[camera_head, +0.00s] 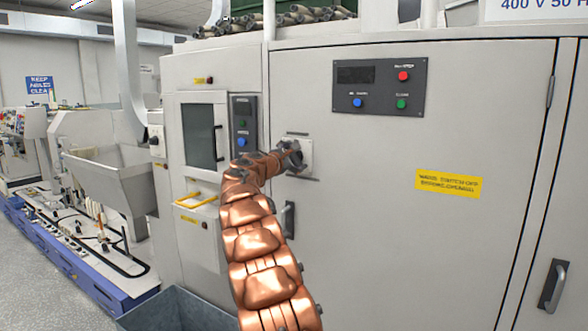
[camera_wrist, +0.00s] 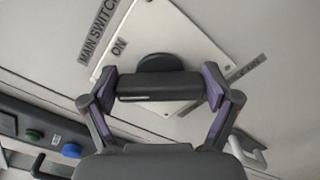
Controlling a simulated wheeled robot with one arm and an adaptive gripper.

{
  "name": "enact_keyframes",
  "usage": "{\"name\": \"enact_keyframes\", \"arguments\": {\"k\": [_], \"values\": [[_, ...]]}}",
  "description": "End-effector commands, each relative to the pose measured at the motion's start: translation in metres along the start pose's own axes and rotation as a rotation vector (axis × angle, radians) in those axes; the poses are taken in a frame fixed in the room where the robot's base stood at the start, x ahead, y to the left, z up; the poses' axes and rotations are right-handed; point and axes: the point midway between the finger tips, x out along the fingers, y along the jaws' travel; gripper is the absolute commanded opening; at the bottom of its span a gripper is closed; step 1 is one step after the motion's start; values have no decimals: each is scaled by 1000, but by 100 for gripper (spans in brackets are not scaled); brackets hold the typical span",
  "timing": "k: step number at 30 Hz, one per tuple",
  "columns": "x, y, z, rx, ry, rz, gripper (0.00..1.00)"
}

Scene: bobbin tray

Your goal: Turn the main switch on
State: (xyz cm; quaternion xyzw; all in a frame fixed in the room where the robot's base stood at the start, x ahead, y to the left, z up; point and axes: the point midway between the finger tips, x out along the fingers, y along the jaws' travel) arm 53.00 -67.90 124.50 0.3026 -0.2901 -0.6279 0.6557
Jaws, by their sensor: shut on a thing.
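The main switch plate (camera_head: 307,152) is a pale square on the front of the grey cabinet. In the wrist view the plate (camera_wrist: 180,35) is white, with a dark round hub and a dark bar-shaped handle (camera_wrist: 160,87) in front of it. Labels reading "MAIN SWITCH" and "ON" (camera_wrist: 119,47) lie along its upper left side. My gripper hides part of the plate in the head view.
A control panel (camera_head: 379,87) with a dark display and buttons is above right of the switch. A narrow button panel (camera_head: 243,125) is to the left. A door handle (camera_head: 288,220) sticks out below. A grey bin (camera_head: 175,312) stands on the floor.

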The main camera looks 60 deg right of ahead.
Motion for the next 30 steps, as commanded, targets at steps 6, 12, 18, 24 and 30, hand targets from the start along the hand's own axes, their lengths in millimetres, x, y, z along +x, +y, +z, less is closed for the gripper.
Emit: {"name": "enact_keyframes", "arguments": {"k": [6,12,18,24,30], "values": [[0,-7,-5,209,0,-2,53],[0,-7,-5,392,1,-1,53],[1,-7,-4,546,1,-1,53],[0,-6,-3,644,0,0,53],[1,-7,-2,700,-1,-3,53]]}}
